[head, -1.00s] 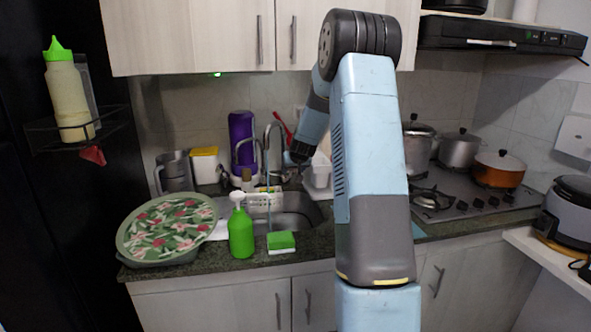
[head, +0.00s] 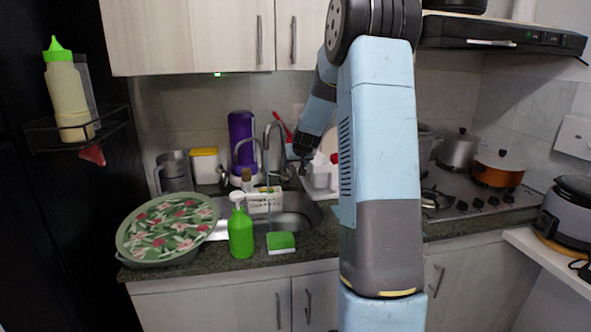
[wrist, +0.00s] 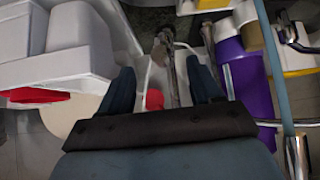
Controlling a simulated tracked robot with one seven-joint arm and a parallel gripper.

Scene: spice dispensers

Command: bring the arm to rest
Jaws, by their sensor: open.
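My arm (head: 378,150) stands tall in the right middle of the head view. It bends at the top, and its forearm slants down behind the upright link. My gripper (head: 303,168) hangs over the sink area, near the faucet (head: 270,150). In the wrist view my gripper (wrist: 163,82) has its two dark fingers spread apart with nothing held between them. A metal tap part (wrist: 172,70) shows beyond the gap; I cannot tell how far off it is.
A green soap bottle (head: 241,233) and green sponge (head: 281,241) stand at the counter's front. A floral round tray (head: 168,228) lies left. A purple bottle (head: 242,138) stands behind the sink. An orange pot (head: 498,169) is on the stove. Cabinets (head: 190,38) hang above.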

